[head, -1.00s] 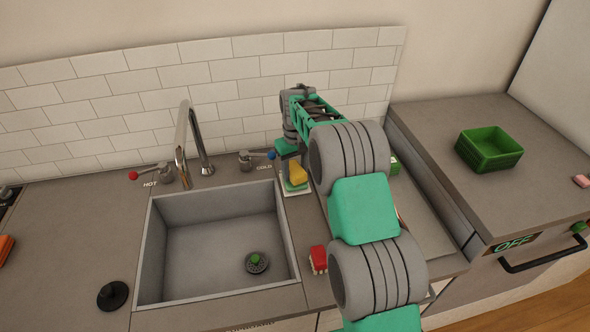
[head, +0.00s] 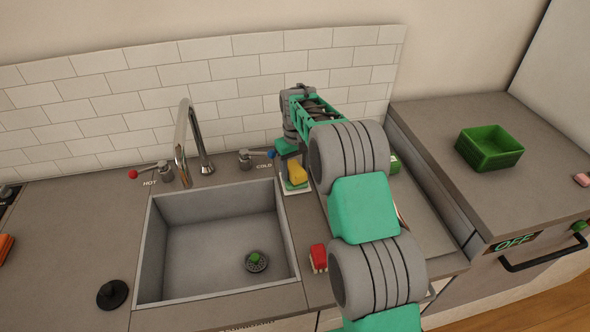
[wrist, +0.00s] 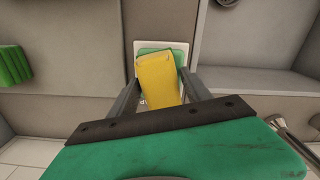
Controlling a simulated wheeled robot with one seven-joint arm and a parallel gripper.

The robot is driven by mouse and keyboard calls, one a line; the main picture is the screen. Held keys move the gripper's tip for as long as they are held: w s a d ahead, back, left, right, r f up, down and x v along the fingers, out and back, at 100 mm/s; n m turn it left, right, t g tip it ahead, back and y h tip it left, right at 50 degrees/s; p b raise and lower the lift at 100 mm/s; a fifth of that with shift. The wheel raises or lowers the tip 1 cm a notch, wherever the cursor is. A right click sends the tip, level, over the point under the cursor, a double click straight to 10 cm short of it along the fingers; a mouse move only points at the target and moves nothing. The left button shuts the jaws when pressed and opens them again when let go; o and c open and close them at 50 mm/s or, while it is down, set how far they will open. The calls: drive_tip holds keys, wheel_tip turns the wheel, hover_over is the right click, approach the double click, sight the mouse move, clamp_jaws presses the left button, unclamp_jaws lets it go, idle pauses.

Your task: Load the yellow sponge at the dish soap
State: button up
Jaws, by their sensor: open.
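The yellow sponge (wrist: 157,80) lies between the two fingers of my gripper (wrist: 160,84) in the wrist view, slightly tilted, with the jaws open around it. It rests on or just over a green pad (wrist: 150,51) on a small white tray (wrist: 181,47). In the head view the yellow sponge (head: 297,174) and white tray (head: 296,190) are right of the sink, below my gripper (head: 291,158). Whether a finger touches the sponge is unclear. I cannot make out a dish soap bottle; my arm hides part of the counter.
The sink (head: 215,245) with a drain strainer (head: 257,262) is left of the tray, with a faucet (head: 188,140) behind. A red brush (head: 318,258) is nearer me. A green-and-white item (head: 394,164) sits partly behind my arm. A green bin (head: 489,148) stands on the right counter.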

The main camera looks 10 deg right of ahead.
drive_tip(key=shift+r, duration=0.1)
idle(0.6)
clamp_jaws()
idle(0.6)
idle(0.6)
drive_tip(key=shift+r+p, duration=2)
drive_tip(key=shift+r, duration=1.45)
